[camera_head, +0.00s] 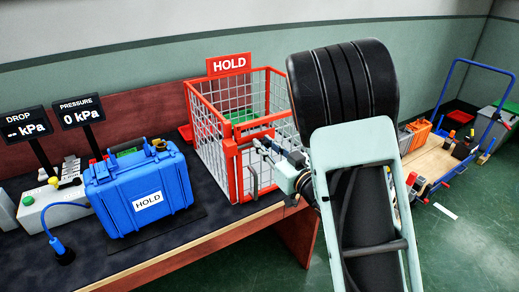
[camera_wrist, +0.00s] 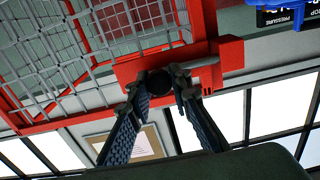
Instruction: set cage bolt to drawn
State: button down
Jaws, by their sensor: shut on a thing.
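The red-framed wire cage (camera_head: 236,150) stands on the bench under a red HOLD sign (camera_head: 229,65). Its bolt sits at the top of the front door; the wrist view shows a grey bolt rod (camera_wrist: 203,63) running between red blocks (camera_wrist: 230,55), with a dark round knob (camera_wrist: 158,83). My gripper (camera_head: 266,150) reaches the front of the cage from the right. In the wrist view my gripper (camera_wrist: 161,84) has its two fingers on either side of the knob, shut on it. The fingers partly hide the rod, and I cannot tell how far the bolt is drawn.
A blue case (camera_head: 138,190) labelled HOLD stands left of the cage on the dark bench top (camera_head: 190,240). Pressure displays (camera_head: 78,112) stand behind it. A grey door handle (camera_head: 254,178) is below the bolt. A loaded trolley (camera_head: 440,160) stands at the right; green floor lies between.

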jog(key=shift+w+d, duration=0.5)
jog(key=shift+d, duration=0.3)
jog(key=c, duration=1.8)
grip_release()
jog(key=shift+w+d, duration=0.1)
jog(key=v, duration=1.2)
